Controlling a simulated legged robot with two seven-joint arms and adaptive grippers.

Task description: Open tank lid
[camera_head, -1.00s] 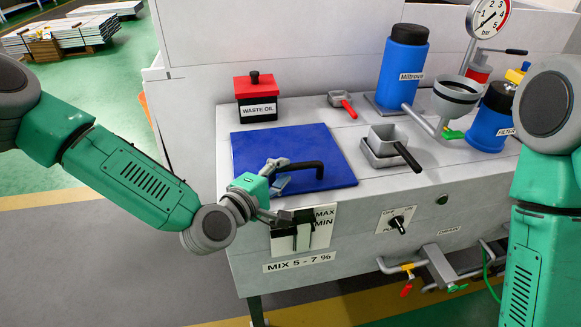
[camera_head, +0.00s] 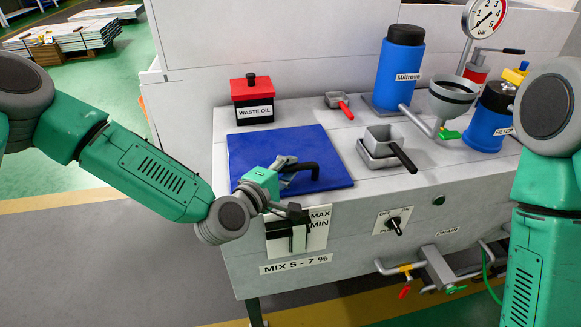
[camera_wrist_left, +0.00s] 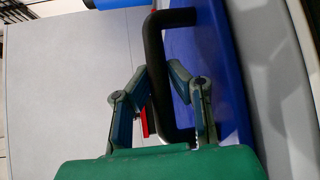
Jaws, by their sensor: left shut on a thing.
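The tank lid is a flat blue square plate (camera_head: 312,140) on top of the grey machine, with a black bar handle (camera_head: 305,167) near its front. It lies flat, or nearly so, over the tank. My left gripper (camera_head: 288,170) reaches in from the left over the lid's front part and is shut on the handle. In the left wrist view the fingers (camera_wrist_left: 165,95) sit on both sides of the black handle (camera_wrist_left: 158,70), with the blue lid (camera_wrist_left: 215,70) behind. My right arm shows at the right edge, but its gripper is out of view.
A red and black waste oil box (camera_head: 253,100) stands behind the lid. A level gauge (camera_head: 300,232) is on the front face.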

